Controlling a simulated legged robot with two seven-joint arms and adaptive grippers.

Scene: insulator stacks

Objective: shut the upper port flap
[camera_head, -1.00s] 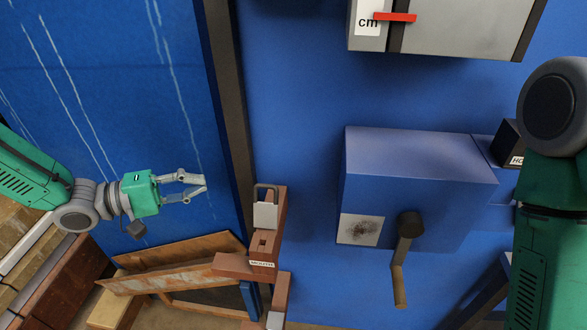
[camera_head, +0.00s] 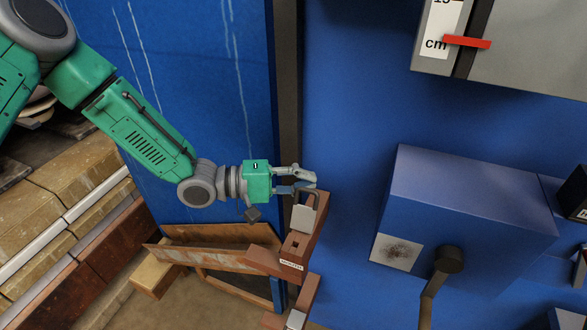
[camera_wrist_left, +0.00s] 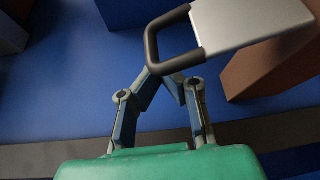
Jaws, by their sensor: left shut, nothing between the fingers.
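The upper flap is a small pale grey plate (camera_head: 303,219) with a dark wire loop handle (camera_head: 303,194). It stands up at the top of a brown post (camera_head: 318,225), and a square hole (camera_head: 295,246) in the post below it is uncovered. My left gripper (camera_head: 313,182) is shut and empty, right at the loop. In the left wrist view the loop (camera_wrist_left: 151,47) overlaps the fingertips (camera_wrist_left: 163,76), and the plate (camera_wrist_left: 245,20) extends to the upper right. I cannot tell whether they touch. My right gripper is not in view.
A second grey plate (camera_head: 296,319) is lower on the post. A blue box (camera_head: 470,200) with a crank (camera_head: 440,275) stands right of it. A grey box (camera_head: 525,45) with a red pointer is above. Wooden boards (camera_head: 225,255) lie left of the post.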

